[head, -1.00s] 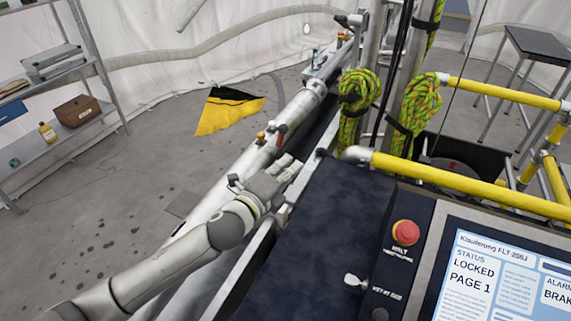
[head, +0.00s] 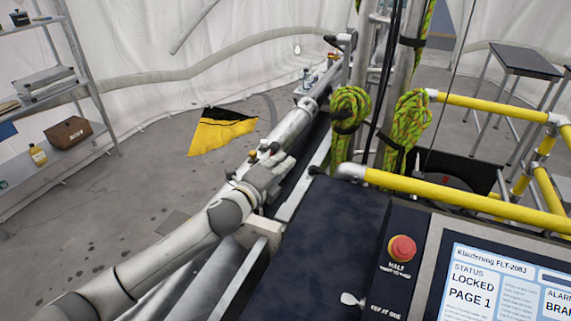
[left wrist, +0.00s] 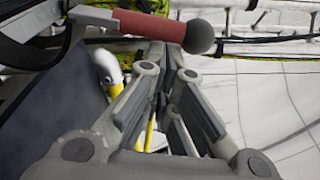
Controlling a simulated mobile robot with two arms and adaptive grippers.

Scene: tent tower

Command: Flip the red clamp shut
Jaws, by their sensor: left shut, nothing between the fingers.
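The red clamp's lever (left wrist: 145,24) crosses the top of the left wrist view, a red grip with a dark ball end. My left gripper (left wrist: 165,62) is shut and empty. Its fingertips are just below the red grip in that view, close to it; I cannot tell whether they touch. In the head view my left gripper (head: 280,163) is over the long silver tube, at the clamp's place, and hides most of the clamp. My right gripper is not in view.
A small yellow knob (head: 252,154) is on the tube (head: 293,123) beside my gripper. A dark console (head: 320,230) with a red stop button (head: 401,249) stands at the right. Green rope coils (head: 349,108) hang on the poles behind.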

